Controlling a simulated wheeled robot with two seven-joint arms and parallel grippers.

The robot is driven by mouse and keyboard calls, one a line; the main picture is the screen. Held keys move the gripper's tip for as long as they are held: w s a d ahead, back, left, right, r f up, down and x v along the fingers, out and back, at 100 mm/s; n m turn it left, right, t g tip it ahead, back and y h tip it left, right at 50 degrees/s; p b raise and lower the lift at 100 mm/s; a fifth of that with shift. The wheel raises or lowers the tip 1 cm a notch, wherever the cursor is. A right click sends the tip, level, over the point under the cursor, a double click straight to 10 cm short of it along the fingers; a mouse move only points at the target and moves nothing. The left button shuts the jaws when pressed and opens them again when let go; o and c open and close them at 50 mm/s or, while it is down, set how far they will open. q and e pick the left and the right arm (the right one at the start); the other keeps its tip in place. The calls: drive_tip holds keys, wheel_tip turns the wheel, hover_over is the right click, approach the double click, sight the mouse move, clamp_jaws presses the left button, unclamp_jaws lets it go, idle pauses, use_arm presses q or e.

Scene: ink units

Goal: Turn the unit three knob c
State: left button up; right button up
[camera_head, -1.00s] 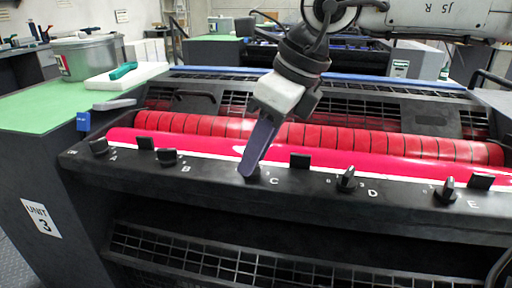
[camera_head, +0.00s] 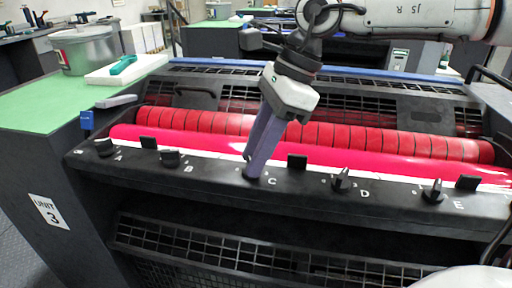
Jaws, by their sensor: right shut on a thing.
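Unit three is a dark press with a black front rail (camera_head: 215,183) marked A to E; its side label (camera_head: 48,211) reads "UNIT 3". My right gripper (camera_head: 254,170) reaches down from above to the rail, just left of the letter C. Its long purple-grey fingers are shut on knob c, which they mostly hide. Knobs A (camera_head: 104,147), B (camera_head: 170,158), D (camera_head: 342,181) and E (camera_head: 434,192) stand free along the rail. My left gripper is not in the view.
Small black upright blocks (camera_head: 297,161) stand along the rail between the knobs. Red and pink rollers (camera_head: 350,142) lie right behind it. A green-topped cabinet (camera_head: 40,103) at the left holds a grey pot (camera_head: 88,50) and a white slab with a green-handled tool.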

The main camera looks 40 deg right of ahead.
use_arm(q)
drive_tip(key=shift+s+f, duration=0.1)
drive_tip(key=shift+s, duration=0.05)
use_arm(e)
drive_tip(key=o, duration=1)
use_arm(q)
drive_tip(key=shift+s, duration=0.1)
use_arm(e)
drive_tip(key=shift+o, duration=0.2)
use_arm(q)
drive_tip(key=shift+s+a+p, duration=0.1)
drive_tip(key=shift+p, duration=0.35)
use_arm(e)
drive_tip(key=v, duration=1)
drive_tip(key=shift+r, duration=0.15)
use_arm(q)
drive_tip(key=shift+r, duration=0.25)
